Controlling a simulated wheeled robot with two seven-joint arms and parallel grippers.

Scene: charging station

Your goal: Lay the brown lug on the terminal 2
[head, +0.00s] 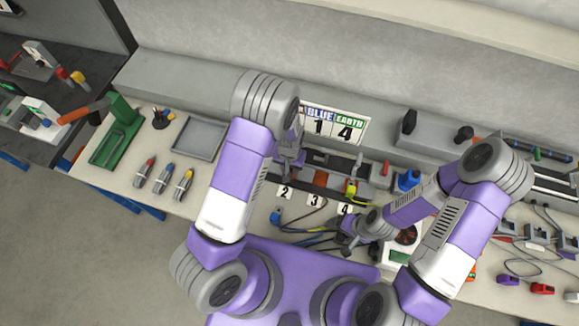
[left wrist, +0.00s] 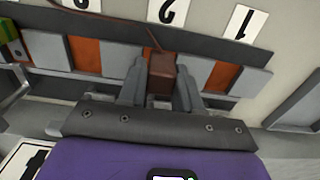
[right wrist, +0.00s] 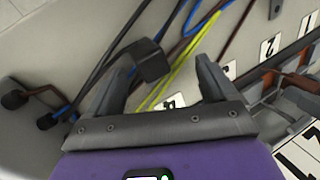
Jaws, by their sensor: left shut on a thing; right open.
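My left gripper (left wrist: 160,82) is shut on the brown lug (left wrist: 161,72), with a brown wire running from its far end. The lug is over the terminal strip in line with the label 2 (left wrist: 166,10), between two bare orange terminals; it hides the terminal 2 beneath. I cannot tell whether it touches. In the head view the left gripper (head: 290,165) is behind label 2 (head: 285,192), and the lug is not clear there. My right gripper (right wrist: 160,75) is open, with a black lug (right wrist: 150,61) near its left finger, apparently not gripped.
Labels 3 (head: 314,199) and 4 (head: 345,208) stand in front of the strip. Blue, yellow and black wires (right wrist: 185,50) lie on the bench below the right gripper. A sign reading BLUE 1, EARTH 4 (head: 333,124) stands behind the strip. Screwdrivers (head: 163,178) lie at left.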

